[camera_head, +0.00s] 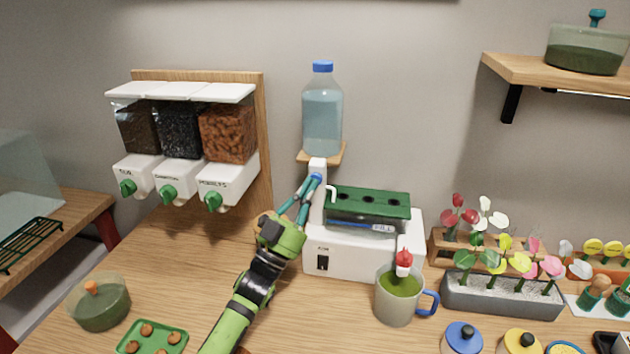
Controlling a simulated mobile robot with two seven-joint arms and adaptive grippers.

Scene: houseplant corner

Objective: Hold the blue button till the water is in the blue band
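My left gripper (313,181) reaches up from the lower middle to the white post. Its two teal fingers come together at the tips, which look shut and empty. The tips are at a small blue spot (318,177) on the post, probably the blue button; they largely cover it, and I cannot tell whether it is pressed in. A bottle of water (322,122) with a blue cap stands above on a small wooden shelf. A white spout (331,190) bends over the dark green planter (368,207). A blue band (383,228) shows low on its front; the water level is unclear. My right gripper is out of view.
The planter sits on a white base (345,262) with a black switch. A glass mug (396,299) with green contents and a blue handle stands in front. Dispensers (183,170) hang at left. A flower trough (500,294) stands at right.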

